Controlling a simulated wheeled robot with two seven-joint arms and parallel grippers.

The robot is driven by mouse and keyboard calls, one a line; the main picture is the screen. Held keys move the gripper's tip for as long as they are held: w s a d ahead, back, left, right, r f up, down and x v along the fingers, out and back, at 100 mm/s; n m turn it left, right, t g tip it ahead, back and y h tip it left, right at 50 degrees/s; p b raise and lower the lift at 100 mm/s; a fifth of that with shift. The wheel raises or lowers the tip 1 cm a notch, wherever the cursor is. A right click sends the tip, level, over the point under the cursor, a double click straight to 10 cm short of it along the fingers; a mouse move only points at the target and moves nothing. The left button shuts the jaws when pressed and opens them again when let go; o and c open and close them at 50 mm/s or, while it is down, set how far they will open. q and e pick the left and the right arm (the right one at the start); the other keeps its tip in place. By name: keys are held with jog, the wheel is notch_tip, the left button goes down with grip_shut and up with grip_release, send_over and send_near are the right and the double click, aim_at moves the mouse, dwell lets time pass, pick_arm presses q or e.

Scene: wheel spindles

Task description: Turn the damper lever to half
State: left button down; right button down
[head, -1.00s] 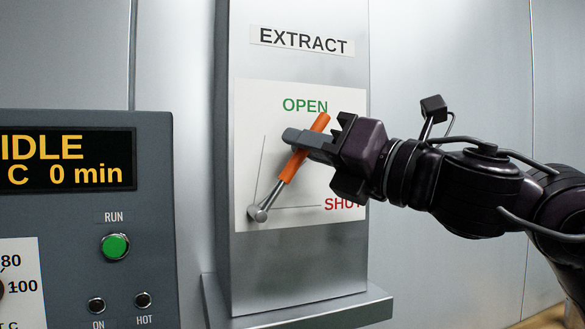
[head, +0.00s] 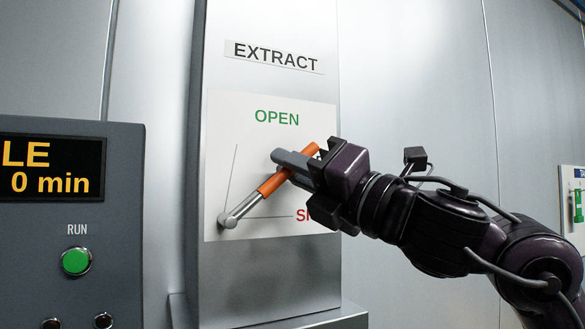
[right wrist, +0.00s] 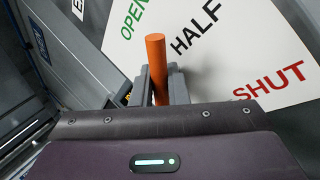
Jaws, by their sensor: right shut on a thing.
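The damper lever (head: 242,205) has a grey metal shaft and an orange handle (head: 271,184). It pivots at the lower left of a white dial plate (head: 270,111) under the word EXTRACT. It slants up to the right, between the near-upright OPEN line and the level SHUT line. My right gripper (head: 290,165) is shut on the orange handle, which also shows between the fingers in the right wrist view (right wrist: 156,62). That view shows the word HALF (right wrist: 192,33) just right of the handle's end. In the head view the gripper hides HALF and part of SHUT. My left gripper is out of view.
A grey control panel (head: 115,226) with a display and a green RUN button (head: 76,261) stands at the left. A ledge (head: 315,319) juts out below the dial column.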

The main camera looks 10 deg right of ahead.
jog(key=c, duration=1.7)
grip_release()
jog(key=shift+c, duration=0.2)
